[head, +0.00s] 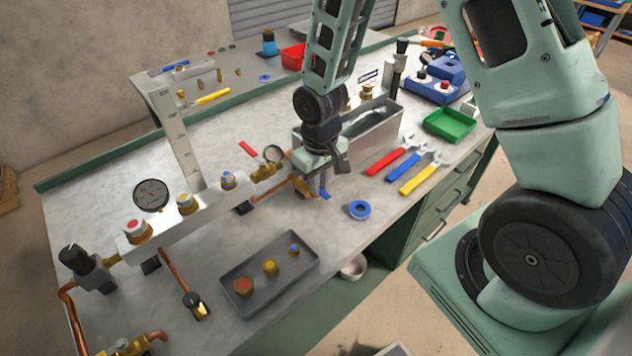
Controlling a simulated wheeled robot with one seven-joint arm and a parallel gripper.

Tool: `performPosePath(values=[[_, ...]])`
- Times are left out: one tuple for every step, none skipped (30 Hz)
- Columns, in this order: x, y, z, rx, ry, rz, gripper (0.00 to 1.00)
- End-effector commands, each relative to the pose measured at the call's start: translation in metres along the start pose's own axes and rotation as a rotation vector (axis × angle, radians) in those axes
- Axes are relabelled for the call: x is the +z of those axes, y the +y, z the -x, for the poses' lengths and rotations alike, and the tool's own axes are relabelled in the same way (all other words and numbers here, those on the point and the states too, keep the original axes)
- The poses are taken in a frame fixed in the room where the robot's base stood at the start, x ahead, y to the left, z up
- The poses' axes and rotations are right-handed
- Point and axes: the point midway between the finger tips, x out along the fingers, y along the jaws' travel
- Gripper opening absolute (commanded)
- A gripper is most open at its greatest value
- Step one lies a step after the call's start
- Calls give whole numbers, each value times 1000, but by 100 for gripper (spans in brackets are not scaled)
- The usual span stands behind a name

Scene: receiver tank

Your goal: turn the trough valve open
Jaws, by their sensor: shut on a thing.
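The metal trough (382,131) stands on the bench, right of the middle, with its open top facing up. My gripper (322,186) is at the trough's front left end, pointing down. It is shut on the blue handle (325,196) of the trough valve, of which only a small end shows below the fingers. The valve body is mostly hidden behind my gripper; a copper pipe (300,187) runs to it from the left. The handle's exact angle cannot be told.
Red, blue and yellow wrenches (385,160) lie to the right. A blue tape roll (359,210) lies in front. A grey tray (268,272) holds fittings.

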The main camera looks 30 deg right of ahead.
Motion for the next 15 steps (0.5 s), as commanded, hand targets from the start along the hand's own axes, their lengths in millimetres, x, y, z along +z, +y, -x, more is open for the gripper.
performPosePath(values=[[0,2,1,1,1,10,0],[0,2,1,1,1,18,0],[0,2,1,1,1,25,0],[0,3,1,1,1,29,0],[0,3,1,1,1,33,0],[0,3,1,1,1,37,0],[-1,3,1,1,1,39,0],[-1,3,1,1,1,41,0],[-1,3,1,1,1,43,0],[-1,3,1,1,1,44,0],[-1,3,1,1,1,44,0],[-1,4,1,1,1,44,0],[-1,4,1,1,1,44,0],[-1,4,1,1,2,44,0],[-1,4,1,1,2,44,0]])
